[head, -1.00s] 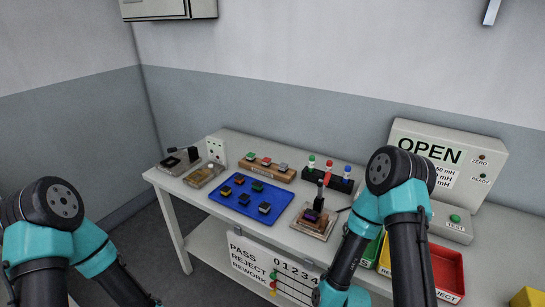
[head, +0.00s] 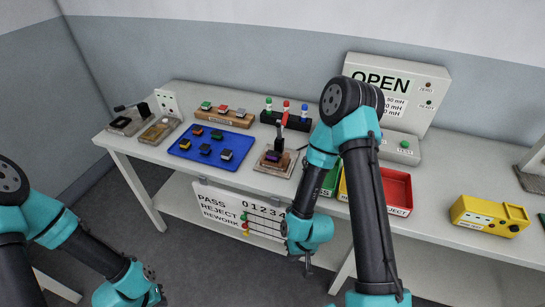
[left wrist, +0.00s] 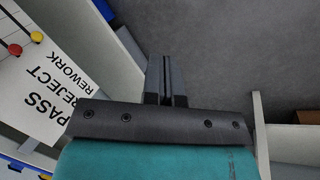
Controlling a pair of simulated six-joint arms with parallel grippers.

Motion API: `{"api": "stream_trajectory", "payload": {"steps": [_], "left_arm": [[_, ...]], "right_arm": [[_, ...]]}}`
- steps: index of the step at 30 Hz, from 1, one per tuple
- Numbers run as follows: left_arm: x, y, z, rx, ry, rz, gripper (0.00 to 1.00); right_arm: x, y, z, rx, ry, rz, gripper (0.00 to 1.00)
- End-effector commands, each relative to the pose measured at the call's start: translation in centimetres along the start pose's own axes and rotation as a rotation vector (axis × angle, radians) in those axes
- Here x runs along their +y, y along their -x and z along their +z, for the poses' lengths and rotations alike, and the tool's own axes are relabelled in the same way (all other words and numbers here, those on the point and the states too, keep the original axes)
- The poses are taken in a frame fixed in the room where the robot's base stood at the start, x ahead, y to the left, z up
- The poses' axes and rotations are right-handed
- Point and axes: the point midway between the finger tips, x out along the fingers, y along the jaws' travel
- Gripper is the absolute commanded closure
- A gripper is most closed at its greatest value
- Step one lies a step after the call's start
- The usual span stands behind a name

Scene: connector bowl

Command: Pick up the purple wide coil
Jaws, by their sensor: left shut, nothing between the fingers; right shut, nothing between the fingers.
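A purple coil (head: 276,155) sits low in a brown-based fixture (head: 268,168) with an upright lever, at the front middle of the bench; its width is hard to judge. Several small dark coils with coloured tops lie on the blue tray (head: 182,150) to its left. My right gripper (head: 308,268) points down in front of the bench edge, below the fixture, shut and empty. My left gripper (left wrist: 167,75) is shut and empty in the left wrist view, over the floor, beside the sign board. Its fingers are not visible in the head view.
A wooden holder (head: 224,118) and a black stand (head: 290,122) with coloured caps stand behind. A green bin (head: 330,182), a red bin (head: 397,190) and a yellow meter (head: 490,215) lie right. A sign board (head: 240,213) hangs below the front edge. My right arm blocks part of the bench.

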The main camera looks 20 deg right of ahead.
Motion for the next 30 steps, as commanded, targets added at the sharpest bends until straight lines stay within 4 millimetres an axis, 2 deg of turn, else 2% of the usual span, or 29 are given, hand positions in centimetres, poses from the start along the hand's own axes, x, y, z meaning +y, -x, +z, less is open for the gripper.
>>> {"api": "stream_trajectory", "payload": {"steps": [12,30], "left_arm": [[0.0,0.0,0.0,0.0,0.0,0.0,1.0],[0.0,0.0,0.0,0.0,0.0,0.0,0.43]], "right_arm": [[0.0,0.0,0.0,0.0,0.0,0.0,1.0],[0.0,0.0,0.0,0.0,0.0,0.0,1.0]]}}
